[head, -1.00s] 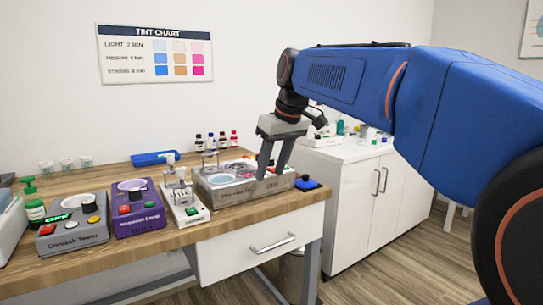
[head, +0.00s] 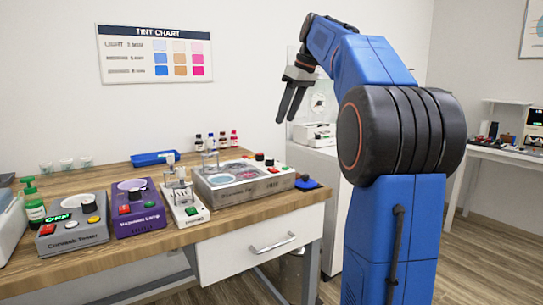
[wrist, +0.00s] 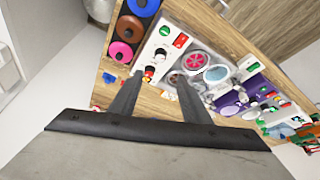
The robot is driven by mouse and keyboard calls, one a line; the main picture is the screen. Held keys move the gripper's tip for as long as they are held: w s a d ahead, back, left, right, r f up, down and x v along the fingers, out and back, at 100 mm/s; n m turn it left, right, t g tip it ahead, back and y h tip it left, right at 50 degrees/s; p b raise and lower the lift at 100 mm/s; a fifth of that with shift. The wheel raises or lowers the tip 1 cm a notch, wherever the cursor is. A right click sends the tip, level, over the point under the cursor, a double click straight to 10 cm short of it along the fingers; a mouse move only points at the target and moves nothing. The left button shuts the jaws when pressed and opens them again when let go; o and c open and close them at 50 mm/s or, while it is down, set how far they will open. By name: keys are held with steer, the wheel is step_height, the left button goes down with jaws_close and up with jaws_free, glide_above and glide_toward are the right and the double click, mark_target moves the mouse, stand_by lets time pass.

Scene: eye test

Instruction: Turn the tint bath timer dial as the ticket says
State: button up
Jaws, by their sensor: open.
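The tint bath (head: 245,187) is a grey box with round coloured wells, at the right of the wooden bench in the head view. The bath also shows in the wrist view (wrist: 205,58), beyond the fingers. My gripper (head: 286,118) is open and empty, raised above and right of the bath, touching nothing. It also shows in the wrist view (wrist: 160,78). I cannot make out a ticket.
A tint chart (head: 155,54) hangs on the wall, its small print blurred. Left of the bath stand a white device (head: 186,208), a purple lamp box (head: 138,222) and a grey tester (head: 72,237). Bottles (head: 222,141) and a blue tray (head: 153,158) are behind.

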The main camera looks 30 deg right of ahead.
mark_target(270, 159)
steer(key=x, duration=1.6)
steer(key=shift+s+a, duration=0.1)
steer(key=c, duration=1)
